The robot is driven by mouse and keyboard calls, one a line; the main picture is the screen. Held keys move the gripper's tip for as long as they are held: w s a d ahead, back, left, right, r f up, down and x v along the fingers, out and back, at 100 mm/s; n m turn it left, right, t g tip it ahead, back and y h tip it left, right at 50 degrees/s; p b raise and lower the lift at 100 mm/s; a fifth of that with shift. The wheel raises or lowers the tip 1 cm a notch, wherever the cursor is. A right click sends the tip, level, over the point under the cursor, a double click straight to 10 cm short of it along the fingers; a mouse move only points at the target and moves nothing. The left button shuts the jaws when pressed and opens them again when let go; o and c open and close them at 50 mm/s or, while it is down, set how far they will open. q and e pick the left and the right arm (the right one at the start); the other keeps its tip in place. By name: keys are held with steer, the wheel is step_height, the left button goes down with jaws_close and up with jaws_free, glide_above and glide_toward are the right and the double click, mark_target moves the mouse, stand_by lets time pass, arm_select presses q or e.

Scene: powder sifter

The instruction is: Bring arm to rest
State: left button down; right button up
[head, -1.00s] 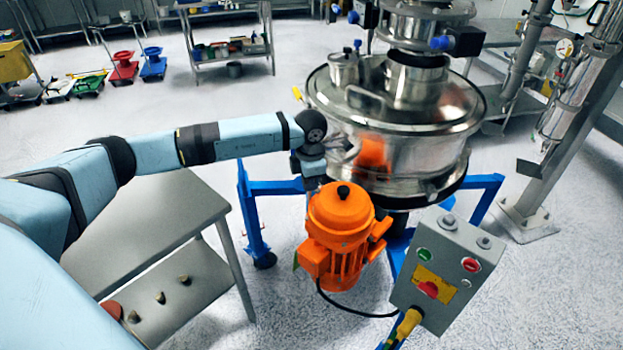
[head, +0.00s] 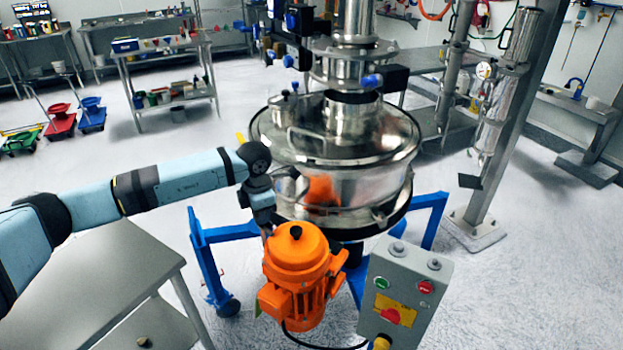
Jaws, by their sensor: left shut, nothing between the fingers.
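My left arm (head: 155,190) reaches in from the left in the head view, roughly level, with its wrist bent down at the near left side of the steel sifter. My left gripper (head: 266,230) points down between the sifter (head: 340,190) and the orange motor (head: 297,262). It is shut and holds nothing. Its fingertips are partly hidden by the motor, and I cannot tell if they touch it. My right gripper is out of view.
The sifter stands on a blue frame (head: 208,265). A grey control box (head: 404,290) is at its front right. A steel table (head: 85,290) lies under my left arm. A steel post (head: 520,110) stands to the right. Open floor lies left of the sifter.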

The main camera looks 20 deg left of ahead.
arm_select(q)
steer(key=s+d+f+h+p, duration=0.1)
steer(key=s+d+h, duration=0.2)
steer(key=d, duration=0.3)
steer(key=s+d+f+g+h, duration=0.1)
steer(key=s+d+h, duration=0.15)
steer(key=d, duration=0.35)
steer(key=s+d+f+h+p, duration=0.1)
steer(key=s+d+f+h, duration=0.15)
steer(key=d, duration=0.35)
steer(key=s+d+r+n+t+h+p, duration=0.1)
steer(key=s+d+r+n+t+h, duration=0.15)
steer(key=d+n+h, duration=0.3)
steer(key=s+d+r+n+t+h+p, duration=0.1)
steer(key=s+d+r+n+t+h, duration=0.1)
steer(key=d+r+n+t+h, duration=0.3)
steer(key=s+a+f+n+t+y+p, duration=0.1)
steer(key=s+a+f+n+y, duration=0.5)
steer(key=n, duration=0.9)
steer(key=s+a+f+n+t+y+p, duration=0.1)
steer(key=s+a+f+n+t+y, duration=0.2)
steer(key=s+f+n+y, duration=0.6)
steer(key=a+f+n, duration=0.1)
steer(key=a+n, duration=0.1)
steer(key=n, duration=0.4)
steer(key=shift+a+f, duration=0.35)
